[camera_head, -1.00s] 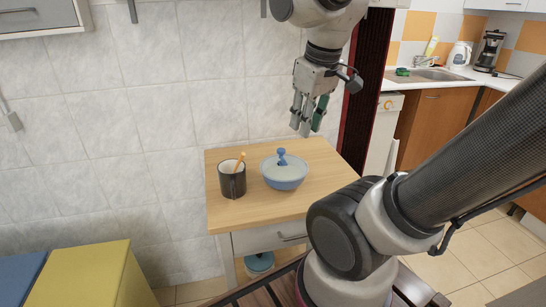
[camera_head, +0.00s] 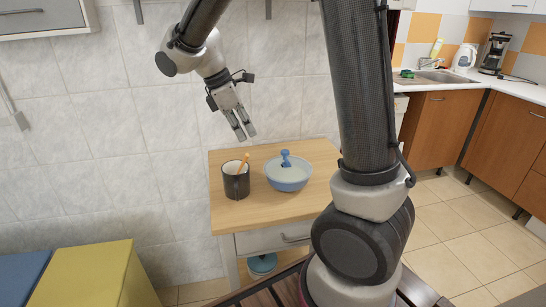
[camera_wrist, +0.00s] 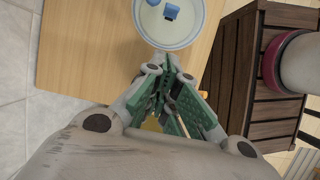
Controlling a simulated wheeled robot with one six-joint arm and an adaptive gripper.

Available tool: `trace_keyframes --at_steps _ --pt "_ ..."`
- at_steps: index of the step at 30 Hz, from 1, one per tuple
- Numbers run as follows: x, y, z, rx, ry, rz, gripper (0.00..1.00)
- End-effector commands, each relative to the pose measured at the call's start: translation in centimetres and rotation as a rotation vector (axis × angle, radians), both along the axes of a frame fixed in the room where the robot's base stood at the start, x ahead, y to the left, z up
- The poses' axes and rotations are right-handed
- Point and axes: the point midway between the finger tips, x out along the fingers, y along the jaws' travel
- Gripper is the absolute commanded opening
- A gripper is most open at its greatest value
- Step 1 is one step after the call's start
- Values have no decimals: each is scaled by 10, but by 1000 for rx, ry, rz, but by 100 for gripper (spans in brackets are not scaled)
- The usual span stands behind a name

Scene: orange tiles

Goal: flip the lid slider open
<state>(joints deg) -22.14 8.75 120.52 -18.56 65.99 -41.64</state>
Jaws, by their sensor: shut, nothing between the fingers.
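A light blue bowl (camera_head: 290,180) with a pale lid (camera_head: 275,167) stands on the small wooden table. A blue upright piece (camera_head: 286,158) rises from the middle of the lid. In the wrist view the lid (camera_wrist: 185,28) shows at the top, with two blue parts (camera_wrist: 172,11) on it, cut by the frame edge. My gripper (camera_head: 244,133) hangs above the table, up and to the left of the bowl, touching nothing. In the wrist view my gripper (camera_wrist: 168,68) has its green-padded fingers together and empty, just below the bowl's rim in the picture.
A dark mug (camera_head: 236,184) with an orange stick (camera_head: 243,163) stands left of the bowl on the table (camera_head: 265,218). A tiled wall rises behind. A yellow box (camera_head: 90,275) is at lower left. A blue-lidded container (camera_head: 262,264) sits under the table.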

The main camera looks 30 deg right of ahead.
Motion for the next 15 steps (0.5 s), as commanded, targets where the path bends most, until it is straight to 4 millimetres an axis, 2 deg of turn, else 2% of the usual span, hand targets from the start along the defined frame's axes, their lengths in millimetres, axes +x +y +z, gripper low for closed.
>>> trace_keyframes --at_steps 8,11,15 --pt "-1 -2 -4 0 1 -4 0" --pt "-3 -7 -15 -1 2 -5 0" --pt "-6 -16 -39 -2 3 -4 0"
